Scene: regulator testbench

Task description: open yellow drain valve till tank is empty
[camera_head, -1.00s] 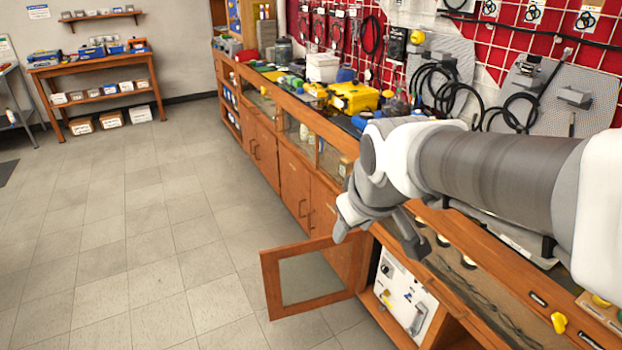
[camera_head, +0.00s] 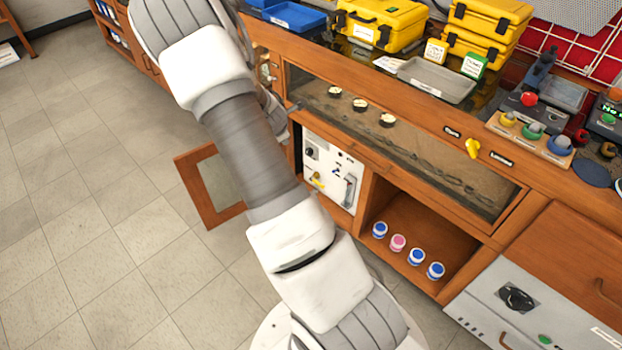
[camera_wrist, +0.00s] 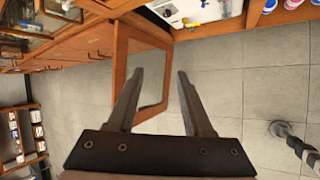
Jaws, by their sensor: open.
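A yellow handle (camera_head: 472,148) sits on the wooden front of the bench between two small dark labels. A smaller yellow valve (camera_head: 318,181) is on a white panel (camera_head: 330,165) inside the open cabinet. I cannot tell which one is the drain valve. A long glass-fronted tank (camera_head: 440,172) is set in the bench, with several dark round pieces at its back; its liquid level is unclear. My gripper (camera_wrist: 160,75) is open and empty in the wrist view, pointing toward the open cabinet door. In the head view it is mostly hidden behind my arm, left of the panel.
The glazed cabinet door (camera_head: 210,187) stands open into the aisle. Several small jars (camera_head: 398,242) stand on the shelf right of the panel. Yellow cases (camera_head: 380,25), a grey tray (camera_head: 437,80) and coloured knobs (camera_head: 530,128) sit on the bench. The floor at left is clear.

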